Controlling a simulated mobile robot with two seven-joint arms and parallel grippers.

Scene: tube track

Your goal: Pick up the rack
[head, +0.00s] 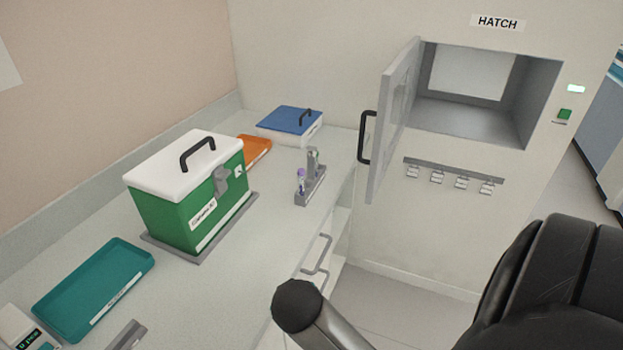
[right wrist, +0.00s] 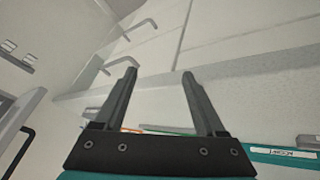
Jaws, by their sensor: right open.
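A small grey rack (head: 311,186) stands on the counter near its front edge, left of the open hatch door. It holds a purple-capped tube (head: 300,181) and has a taller grey part at its back. My right gripper (right wrist: 158,75) shows in the right wrist view with its two fingers apart and nothing between them. Drawer fronts and the counter edge lie beyond the fingers there, and the rack cannot be made out. In the head view a dark arm part of mine fills the lower right, with no fingers visible. My left gripper is not in view.
A green box with a white lid (head: 215,215), a teal tray (head: 95,287), an orange tray (head: 255,150) and a blue-lidded box (head: 290,124) stand on the counter (head: 235,290). The hatch door (head: 392,125) is open. Counter space before the rack is clear.

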